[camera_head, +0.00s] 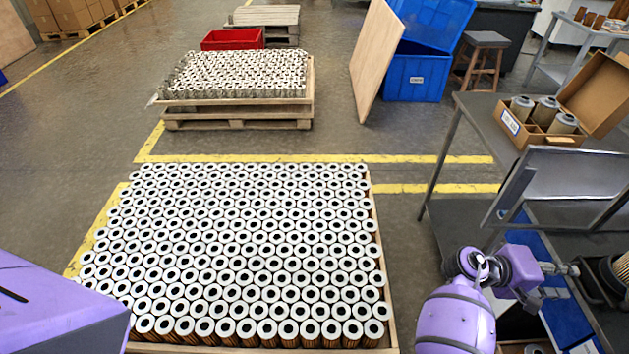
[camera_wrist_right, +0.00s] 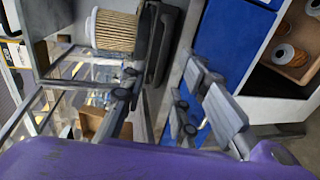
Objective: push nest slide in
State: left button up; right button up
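A pleated filter cartridge (camera_head: 621,268) sits at the right edge of the head view, partly cut off, in a dark holder (camera_head: 597,283) that looks like the nest. In the right wrist view the cartridge (camera_wrist_right: 115,30) is at upper left, with the dark holder (camera_wrist_right: 167,45) beside it. My right gripper (camera_head: 569,281) points toward the holder; its fingers are apart, with nothing seen between them. In the wrist view its fingers (camera_wrist_right: 160,98) stand either side of a gap. Whether it touches the slide cannot be told. My left gripper is out of view; only purple arm housing shows.
A large pallet of upright cartridges (camera_head: 384,300) fills the middle. A grey table (camera_head: 478,108) at right carries an open carton (camera_head: 562,139) with several canisters. A clear tilted panel (camera_head: 570,172) stands above my right gripper. A blue surface (camera_head: 567,318) lies below it.

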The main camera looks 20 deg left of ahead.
jog(key=shift+x, duration=1.05)
jog(key=shift+c, duration=0.3)
grip_shut()
